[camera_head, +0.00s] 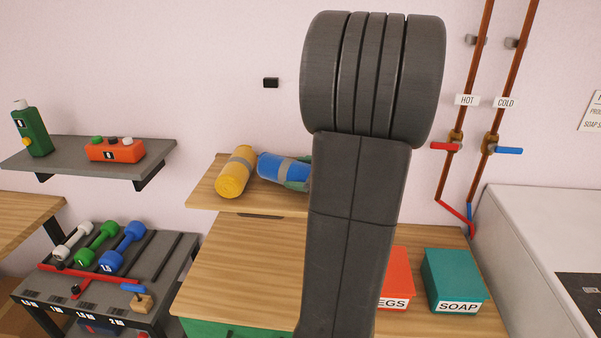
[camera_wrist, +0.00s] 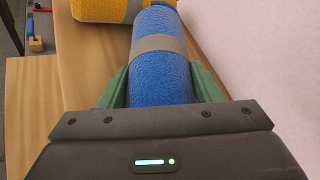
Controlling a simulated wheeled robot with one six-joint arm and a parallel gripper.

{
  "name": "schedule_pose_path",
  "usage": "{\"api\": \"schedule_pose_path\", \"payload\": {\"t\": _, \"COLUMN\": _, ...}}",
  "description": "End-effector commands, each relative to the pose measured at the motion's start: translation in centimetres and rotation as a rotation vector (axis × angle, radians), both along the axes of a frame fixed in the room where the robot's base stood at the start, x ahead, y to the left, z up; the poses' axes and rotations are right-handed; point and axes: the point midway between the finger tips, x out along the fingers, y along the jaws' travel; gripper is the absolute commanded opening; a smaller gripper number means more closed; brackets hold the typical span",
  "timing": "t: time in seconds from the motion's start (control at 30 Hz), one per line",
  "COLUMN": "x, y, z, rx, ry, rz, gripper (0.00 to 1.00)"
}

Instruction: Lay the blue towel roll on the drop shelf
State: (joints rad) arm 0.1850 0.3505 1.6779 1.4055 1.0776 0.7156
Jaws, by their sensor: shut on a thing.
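The blue towel roll (camera_head: 279,167) has a grey band and lies on its side at the wooden drop shelf (camera_head: 207,190). In the wrist view the blue roll (camera_wrist: 160,75) runs away from me between the green fingers of my gripper (camera_wrist: 162,88), which is shut on it. A yellow towel roll (camera_head: 235,172) with a grey band lies on the shelf just left of the blue roll's far end. I cannot tell whether the two rolls touch.
A grey wall shelf (camera_head: 72,160) holds a green bottle (camera_head: 32,130) and an orange box (camera_head: 115,150). Below stands a rack with dumbbells (camera_head: 97,243). Red and teal boxes (camera_head: 453,281) stand right of my arm. Pipes with valves (camera_head: 457,137) are on the wall.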

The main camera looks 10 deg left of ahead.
Motion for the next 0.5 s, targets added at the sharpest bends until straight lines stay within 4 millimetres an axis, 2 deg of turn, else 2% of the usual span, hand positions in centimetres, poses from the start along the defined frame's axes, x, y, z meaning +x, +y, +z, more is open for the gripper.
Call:
{"api": "schedule_pose_path", "payload": {"t": 0.27, "x": 0.01, "y": 0.0, "z": -0.64, "rx": 0.0, "ry": 0.0, "rz": 0.0, "gripper": 0.27}}
{"api": "schedule_pose_path", "payload": {"t": 0.3, "x": 0.0, "y": 0.0, "z": -0.63, "rx": 0.0, "ry": 0.0, "rz": 0.0, "gripper": 0.6}}
{"api": "schedule_pose_path", "payload": {"t": 0.4, "x": 0.01, "y": 0.0, "z": -0.56, "rx": 0.0, "ry": 0.0, "rz": 0.0, "gripper": 0.8}}
{"api": "schedule_pose_path", "payload": {"t": 0.43, "x": 0.01, "y": 0.0, "z": -0.56, "rx": 0.0, "ry": 0.0, "rz": 0.0, "gripper": 0.84}}
{"api": "schedule_pose_path", "payload": {"t": 0.5, "x": 0.01, "y": -0.01, "z": -0.57, "rx": 0.0, "ry": 0.0, "rz": 0.0, "gripper": 0.84}}
